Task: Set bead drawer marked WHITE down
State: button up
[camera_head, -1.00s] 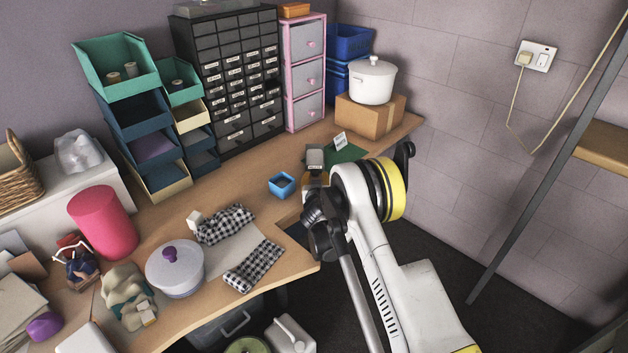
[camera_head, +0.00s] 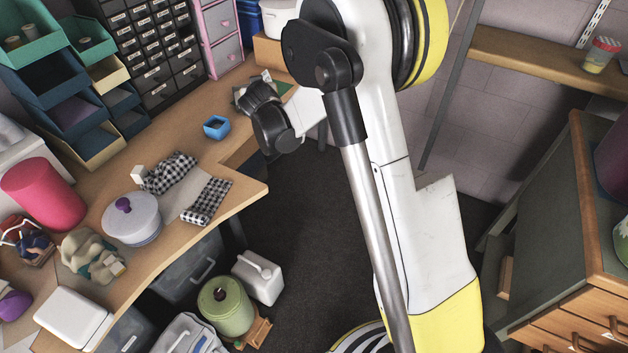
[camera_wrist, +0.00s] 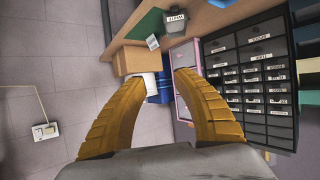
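The bead drawer marked WHITE (camera_wrist: 177,19) sits at the top of the wrist view on the desk, beside or on a dark green mat (camera_wrist: 147,25). Its label appears upside down there. My gripper (camera_wrist: 160,74) has two curved yellow fingers, spread apart with nothing held between them. The drawer lies beyond the fingertips, apart from them.
A black cabinet of labelled drawers (camera_wrist: 228,85) and a pink drawer tower (camera_head: 222,48) stand at the desk's back. A small card (camera_wrist: 152,42), a cardboard box (camera_wrist: 127,62) and a blue open box (camera_head: 216,127) are nearby. A wooden shelf (camera_head: 530,58) is at right.

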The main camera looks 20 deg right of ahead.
jog(key=s+d+r+g, duration=0.1)
jog(key=s+r, duration=0.3)
jog(key=s, duration=0.3)
jog(key=s+r+g, duration=0.1)
jog(key=s+r, duration=0.3)
jog(key=s, duration=0.2)
jog(key=s+a+f+n+g+y, duration=0.1)
jog(key=s, duration=1.4)
jog(key=s+a+f+n+g+y, duration=0.1)
jog(key=s+a+f+g+y, duration=0.1)
jog(key=s, duration=1.4)
jog(key=shift+s+f+g, duration=0.15)
jog(key=shift+s+g, duration=0.05)
jog(key=shift+g, duration=0.1)
